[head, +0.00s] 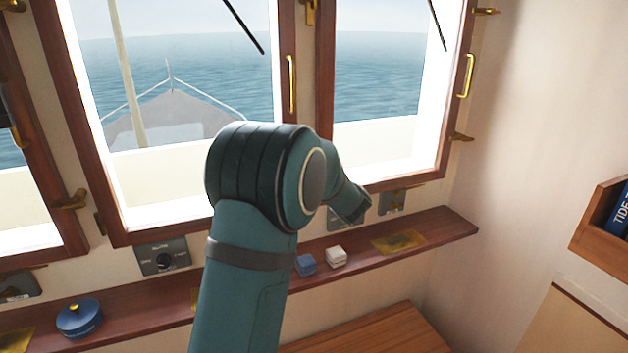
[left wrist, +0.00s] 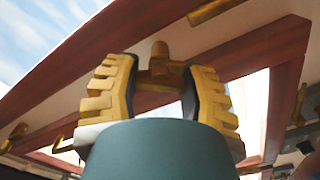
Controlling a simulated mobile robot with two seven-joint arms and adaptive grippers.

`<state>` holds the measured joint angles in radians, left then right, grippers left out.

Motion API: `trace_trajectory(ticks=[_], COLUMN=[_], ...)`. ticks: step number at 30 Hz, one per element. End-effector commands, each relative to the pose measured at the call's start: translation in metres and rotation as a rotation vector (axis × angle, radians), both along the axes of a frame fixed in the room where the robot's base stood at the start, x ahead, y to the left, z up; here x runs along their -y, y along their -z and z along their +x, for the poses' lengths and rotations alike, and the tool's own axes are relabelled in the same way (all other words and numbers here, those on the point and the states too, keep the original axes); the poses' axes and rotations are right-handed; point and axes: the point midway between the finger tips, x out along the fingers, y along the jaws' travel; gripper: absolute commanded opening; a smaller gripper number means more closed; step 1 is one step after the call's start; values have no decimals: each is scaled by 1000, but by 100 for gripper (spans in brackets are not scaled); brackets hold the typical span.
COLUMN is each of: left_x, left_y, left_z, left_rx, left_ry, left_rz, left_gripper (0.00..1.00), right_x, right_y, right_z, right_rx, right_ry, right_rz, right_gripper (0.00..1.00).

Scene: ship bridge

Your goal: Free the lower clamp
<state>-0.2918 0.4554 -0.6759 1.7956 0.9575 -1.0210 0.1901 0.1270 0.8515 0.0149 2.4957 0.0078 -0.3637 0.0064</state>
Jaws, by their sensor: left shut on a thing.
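My left gripper (left wrist: 162,76) shows in the left wrist view with its two yellow ribbed fingers on either side of a brass clamp (left wrist: 160,58) at a wooden window frame. It is shut on this clamp. A brass arm of the clamp reaches right behind the fingers. In the head view my left arm hides the gripper and the clamp it holds. My right gripper is not in view.
The wooden ledge (head: 445,227) under the windows holds a blue lidded pot (head: 79,318), a blue block (head: 306,264) and a white block (head: 336,257). A small panel with a knob (head: 163,259) is on the wall. A book rack (head: 597,228) is at right.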

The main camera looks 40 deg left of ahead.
Motion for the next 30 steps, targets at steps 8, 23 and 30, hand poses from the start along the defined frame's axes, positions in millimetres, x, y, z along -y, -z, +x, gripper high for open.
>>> trace_trajectory(ticks=[8, 23, 30], left_x=[-1, -1, 0], left_y=[6, 3, 2], left_z=[-1, -1, 0], left_rx=[234, 538, 594], left_ry=[-2, -1, -1], left_rz=[-120, -279, -310], left_gripper=[8, 8, 8], right_x=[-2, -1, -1], right_y=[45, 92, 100], right_z=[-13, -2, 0], right_rx=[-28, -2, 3], right_ry=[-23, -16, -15], right_rz=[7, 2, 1], right_gripper=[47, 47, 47])
